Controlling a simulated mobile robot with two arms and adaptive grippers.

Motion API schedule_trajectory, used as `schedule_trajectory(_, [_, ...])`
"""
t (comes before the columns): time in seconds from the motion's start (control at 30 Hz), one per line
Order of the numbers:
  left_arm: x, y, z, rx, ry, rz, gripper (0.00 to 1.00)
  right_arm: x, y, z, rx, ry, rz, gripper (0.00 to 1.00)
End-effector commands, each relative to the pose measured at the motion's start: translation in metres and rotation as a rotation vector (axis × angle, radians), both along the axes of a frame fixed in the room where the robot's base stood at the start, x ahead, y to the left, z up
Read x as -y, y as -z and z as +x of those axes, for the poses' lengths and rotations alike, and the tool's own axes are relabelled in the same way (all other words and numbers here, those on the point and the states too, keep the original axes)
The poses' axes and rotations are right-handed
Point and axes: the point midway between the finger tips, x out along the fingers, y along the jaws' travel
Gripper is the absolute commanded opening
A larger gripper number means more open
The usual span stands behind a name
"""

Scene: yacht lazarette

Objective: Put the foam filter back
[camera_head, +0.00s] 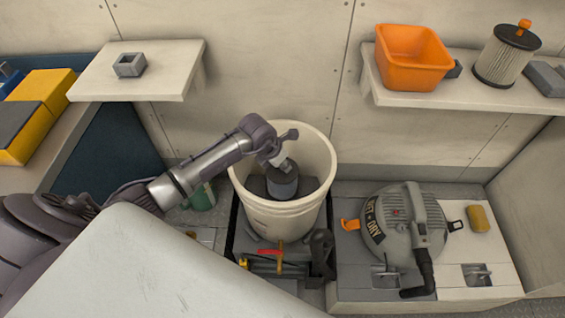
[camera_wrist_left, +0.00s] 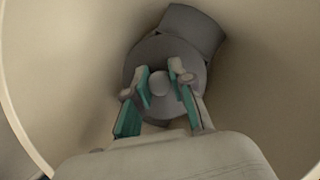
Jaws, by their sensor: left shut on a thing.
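A dark grey cylinder (camera_head: 282,183), which looks like the foam filter, is inside the cream bucket (camera_head: 285,222). My left gripper (camera_head: 284,163) reaches down into the bucket from above. In the left wrist view, the fingers (camera_wrist_left: 159,84) close on the pale round knob on top of the grey cylinder (camera_wrist_left: 139,64). A grey block-like thing (camera_wrist_left: 193,30) lies beyond it in the bucket. Whether the cylinder touches the bucket floor cannot be told. The grey wet-dry vacuum head (camera_head: 402,225) sits on the bench at the right. My right gripper is not in view.
The right shelf (camera_head: 455,97) holds an orange bin (camera_head: 411,58) and a pleated filter with an orange knob (camera_head: 506,55). The left shelf (camera_head: 165,62) holds a small grey square frame (camera_head: 129,65) and has bare room. A yellow sponge (camera_head: 478,218) lies beside the vacuum head.

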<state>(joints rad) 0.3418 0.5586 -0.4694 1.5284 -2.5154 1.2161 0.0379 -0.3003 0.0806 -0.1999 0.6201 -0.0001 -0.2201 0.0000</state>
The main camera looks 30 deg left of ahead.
Motion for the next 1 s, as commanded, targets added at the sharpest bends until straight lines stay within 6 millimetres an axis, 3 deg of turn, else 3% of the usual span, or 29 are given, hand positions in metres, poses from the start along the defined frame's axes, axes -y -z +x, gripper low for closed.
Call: schedule_trajectory(1.0, [0.0001,0.0073,0.0003,0.001,0.001,0.001,0.00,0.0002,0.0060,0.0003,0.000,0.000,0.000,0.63])
